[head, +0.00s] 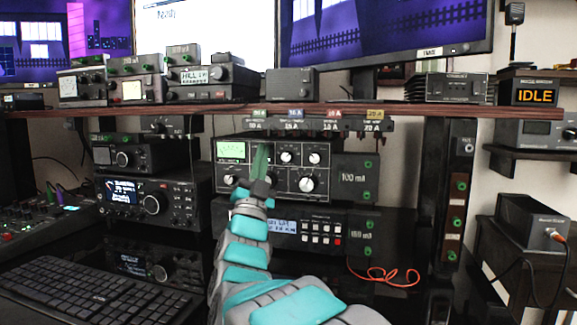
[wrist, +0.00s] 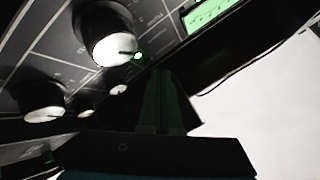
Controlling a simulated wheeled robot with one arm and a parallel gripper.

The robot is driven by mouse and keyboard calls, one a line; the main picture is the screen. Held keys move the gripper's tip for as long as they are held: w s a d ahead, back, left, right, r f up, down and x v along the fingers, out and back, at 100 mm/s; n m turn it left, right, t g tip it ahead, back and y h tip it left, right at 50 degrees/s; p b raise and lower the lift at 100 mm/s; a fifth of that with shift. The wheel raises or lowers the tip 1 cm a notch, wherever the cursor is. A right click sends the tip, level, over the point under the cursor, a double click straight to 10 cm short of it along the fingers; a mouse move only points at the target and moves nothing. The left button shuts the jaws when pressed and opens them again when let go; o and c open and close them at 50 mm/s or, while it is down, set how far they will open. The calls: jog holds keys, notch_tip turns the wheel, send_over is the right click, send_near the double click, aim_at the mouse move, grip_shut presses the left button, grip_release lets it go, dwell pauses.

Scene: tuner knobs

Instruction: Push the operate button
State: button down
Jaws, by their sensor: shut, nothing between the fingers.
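My gripper (head: 261,160) is shut and empty, its green fingers pointing up in front of the tuner panel (head: 268,190), between its green meter (head: 231,150) and its knobs. Below the tuner is a unit (head: 312,215) with a blue display (head: 283,227), several small pale buttons (head: 315,227) and a red one (head: 337,241). No label marked operate is readable, so I cannot tell which button it is.
A shelf (head: 200,109) runs above the tuner. Radios (head: 150,200) stand at the left, with a keyboard (head: 85,295) in front. An orange cable (head: 385,277) lies at the right. A sign reading IDLE (head: 534,96) is at the far right.

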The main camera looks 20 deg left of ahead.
jog(key=shift+s, duration=0.25)
jog(key=s, duration=0.2)
jog(key=s+b, duration=0.2)
jog(key=s, duration=0.1)
jog(key=shift+s+d, duration=0.35)
dwell(0.4)
